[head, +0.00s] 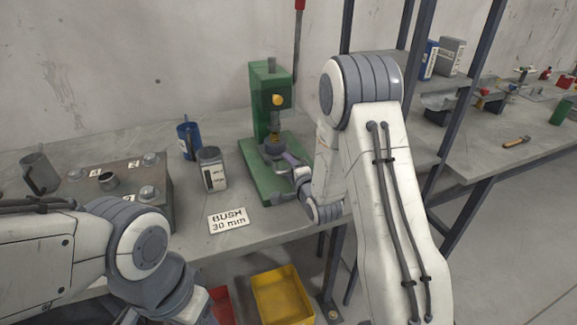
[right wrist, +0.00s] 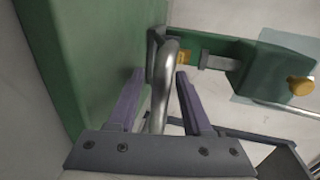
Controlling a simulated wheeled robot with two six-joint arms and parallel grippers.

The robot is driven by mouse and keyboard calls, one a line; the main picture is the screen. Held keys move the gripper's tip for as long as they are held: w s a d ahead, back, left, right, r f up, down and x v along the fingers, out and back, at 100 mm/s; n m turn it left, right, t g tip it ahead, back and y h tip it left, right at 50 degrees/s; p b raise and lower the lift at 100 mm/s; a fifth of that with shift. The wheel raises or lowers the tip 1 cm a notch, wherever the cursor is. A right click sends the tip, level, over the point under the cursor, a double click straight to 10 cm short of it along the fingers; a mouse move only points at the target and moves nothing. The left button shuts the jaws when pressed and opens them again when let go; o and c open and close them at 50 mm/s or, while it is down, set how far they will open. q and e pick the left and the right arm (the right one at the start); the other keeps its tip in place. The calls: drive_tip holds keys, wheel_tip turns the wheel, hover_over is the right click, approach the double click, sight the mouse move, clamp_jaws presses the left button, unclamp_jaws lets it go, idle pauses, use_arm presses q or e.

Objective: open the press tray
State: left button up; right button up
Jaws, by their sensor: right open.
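The green press (head: 270,105) stands on the workbench with a yellow knob on its head. In the right wrist view its green base (right wrist: 85,60) fills the left, and its green head (right wrist: 265,75) is at upper right. A bent shiny metal handle (right wrist: 165,85) runs between the purple fingers of my right gripper (right wrist: 160,75), which are open with a gap on the right side. In the head view my right gripper (head: 285,158) is low at the front of the press, partly hidden by my arm. The tray body is not clearly visible. My left gripper is not in view.
Left of the press are a grey labelled canister (head: 211,170), a blue can (head: 189,140) and a bolted block (head: 120,188). A "BUSH 30 mm" card (head: 228,220) lies in front. A yellow bin (head: 283,297) is below the bench edge. Shelf uprights stand on the right.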

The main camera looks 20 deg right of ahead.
clamp_jaws()
idle(1.4)
